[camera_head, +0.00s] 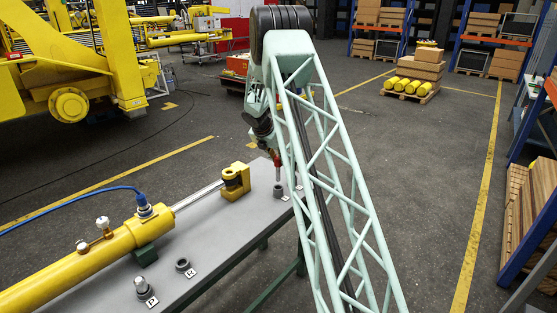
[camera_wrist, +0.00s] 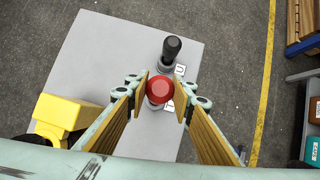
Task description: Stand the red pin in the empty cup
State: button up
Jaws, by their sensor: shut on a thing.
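The red pin (camera_head: 278,171) is upright below my gripper at the far end of the grey table. Its round red head (camera_wrist: 159,89) lies between my gripper's two fingers (camera_wrist: 160,98) in the wrist view, and my gripper is shut on it. A dark grey cup (camera_head: 278,190) is directly under the pin. I cannot tell whether the pin's lower end is inside it. An open, empty-looking cup (camera_head: 183,265) stands near the table's front edge beside a letter tag. My lattice arm hides part of the gripper in the head view.
A dark pin (camera_wrist: 172,47) stands just beyond the red one. Bare tabletop (camera_head: 222,235) lies between block and empty cup.

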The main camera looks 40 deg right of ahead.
aim_at(277, 169)
jog(key=shift+f+b, duration=2.1)
jog(key=shift+f, duration=1.65)
jog(key=o, duration=1.1)
jog(key=shift+f, duration=0.1)
jog(key=v, duration=1.2)
